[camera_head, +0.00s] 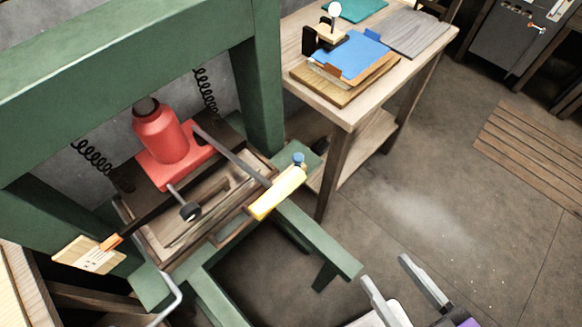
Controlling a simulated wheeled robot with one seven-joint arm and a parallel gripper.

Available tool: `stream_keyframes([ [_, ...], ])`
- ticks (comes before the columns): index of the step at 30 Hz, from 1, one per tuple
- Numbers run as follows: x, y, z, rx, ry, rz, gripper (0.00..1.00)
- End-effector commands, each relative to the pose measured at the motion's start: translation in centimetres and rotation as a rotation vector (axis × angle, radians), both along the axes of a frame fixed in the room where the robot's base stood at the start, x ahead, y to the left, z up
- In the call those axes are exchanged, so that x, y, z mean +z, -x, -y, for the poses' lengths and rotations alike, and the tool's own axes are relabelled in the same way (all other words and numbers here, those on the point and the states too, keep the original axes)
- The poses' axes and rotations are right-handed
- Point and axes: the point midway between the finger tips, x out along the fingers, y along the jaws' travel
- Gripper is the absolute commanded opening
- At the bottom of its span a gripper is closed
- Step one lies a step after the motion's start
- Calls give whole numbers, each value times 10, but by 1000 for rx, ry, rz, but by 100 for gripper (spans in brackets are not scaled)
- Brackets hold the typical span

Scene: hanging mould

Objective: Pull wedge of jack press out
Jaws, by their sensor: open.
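The jack press is a green steel frame (258,95) with a red bottle jack (160,135) standing inside it. A yellow bar-shaped piece (277,193) lies at the press's front right corner, beside a small blue knob (298,160). A pale wooden piece (88,255) with an orange end sticks out at the press's left side. I cannot tell for certain which of these two is the wedge. My gripper (386,270) is at the bottom right, open and empty, over the floor. It is apart from the press and both pieces.
A wooden table (345,112) behind the press holds boards, a blue sheet (350,55) and a small stand. A green foot beam (318,242) juts toward my gripper. A slatted wooden pallet (530,150) lies at right. The floor between is clear.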

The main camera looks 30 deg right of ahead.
Motion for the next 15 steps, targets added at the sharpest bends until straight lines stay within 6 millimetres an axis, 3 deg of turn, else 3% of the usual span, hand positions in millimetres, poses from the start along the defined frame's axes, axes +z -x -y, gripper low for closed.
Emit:
stream_keyframes([
  [4, -2, -4, -3, 17, -1, 11, 52],
  [9, -5, -38, -16, 87, 8, 107, 52],
  [11, -15, -54, -24, 131, 42, 136, 52],
  [15, -55, -92, -46, 249, 231, 159, 52],
])
